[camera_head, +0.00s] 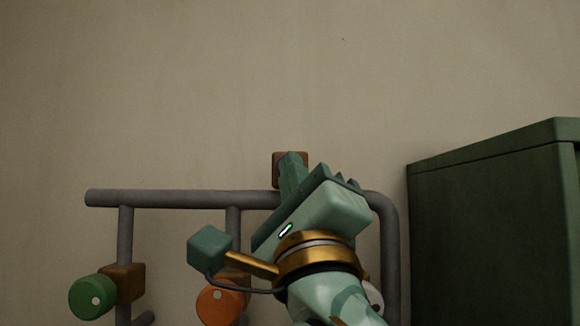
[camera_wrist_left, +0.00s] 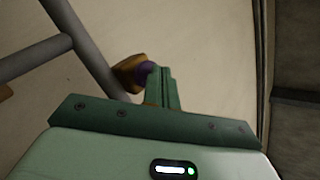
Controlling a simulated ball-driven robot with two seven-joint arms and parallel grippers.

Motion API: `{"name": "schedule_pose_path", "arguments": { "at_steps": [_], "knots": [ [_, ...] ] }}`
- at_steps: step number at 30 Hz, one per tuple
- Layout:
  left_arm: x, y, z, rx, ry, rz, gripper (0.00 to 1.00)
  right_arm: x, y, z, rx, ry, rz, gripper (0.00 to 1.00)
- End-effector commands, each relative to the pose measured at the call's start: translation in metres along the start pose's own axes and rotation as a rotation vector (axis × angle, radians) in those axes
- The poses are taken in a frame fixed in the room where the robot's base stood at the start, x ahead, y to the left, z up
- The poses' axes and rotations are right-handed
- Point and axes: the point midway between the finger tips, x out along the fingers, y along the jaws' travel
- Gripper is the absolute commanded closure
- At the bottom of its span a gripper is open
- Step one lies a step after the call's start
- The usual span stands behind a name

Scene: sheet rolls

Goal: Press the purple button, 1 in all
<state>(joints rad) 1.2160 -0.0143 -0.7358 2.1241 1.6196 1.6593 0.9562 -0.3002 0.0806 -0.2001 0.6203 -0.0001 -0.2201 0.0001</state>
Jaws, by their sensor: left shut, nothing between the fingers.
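The purple button shows in the left wrist view (camera_wrist_left: 144,72) as a small dark purple round on a brown block (camera_wrist_left: 128,72), partly covered by my fingers. In the head view the same brown block (camera_head: 276,160) sits at the top of the pipe frame, and my gripper hides most of the button. My left gripper (camera_head: 290,158) is shut and empty, its fingertips right in front of the button; they also show in the left wrist view (camera_wrist_left: 161,70). I cannot tell whether they touch it. My right gripper is out of view.
A grey pipe frame (camera_head: 160,199) stands before a beige wall (camera_head: 200,80). It carries a green knob (camera_head: 90,297) and an orange knob (camera_head: 217,305) on brown blocks. A pale round part (camera_head: 374,297) shows behind my arm. A dark green cabinet (camera_head: 490,230) stands at the right.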

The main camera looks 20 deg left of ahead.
Motion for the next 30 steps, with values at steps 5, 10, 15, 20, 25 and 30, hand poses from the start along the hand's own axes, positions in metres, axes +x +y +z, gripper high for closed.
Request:
{"name": "schedule_pose_path", "arguments": {
  "at_steps": [5, 10, 15, 20, 25, 30],
  "knots": [
    [0.0018, 0.0015, -0.0013, 0.001, 0.000, 0.001, 1.00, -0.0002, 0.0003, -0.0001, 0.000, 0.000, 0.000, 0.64],
    [0.0033, 0.0027, -0.0023, 0.002, 0.000, 0.002, 1.00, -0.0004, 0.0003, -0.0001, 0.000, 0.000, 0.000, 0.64],
    [0.0048, 0.0038, -0.0033, 0.001, 0.000, 0.002, 1.00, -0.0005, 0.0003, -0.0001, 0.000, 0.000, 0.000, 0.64],
    [0.0059, 0.0045, -0.0040, 0.001, -0.001, 0.001, 1.00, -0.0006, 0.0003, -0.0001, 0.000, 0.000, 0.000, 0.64],
    [0.0058, 0.0045, -0.0040, 0.001, 0.000, 0.002, 1.00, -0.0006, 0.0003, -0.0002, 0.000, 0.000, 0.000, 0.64],
    [0.0045, 0.0035, -0.0035, 0.000, 0.001, 0.001, 1.00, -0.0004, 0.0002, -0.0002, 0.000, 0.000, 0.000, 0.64]
  ]
}}
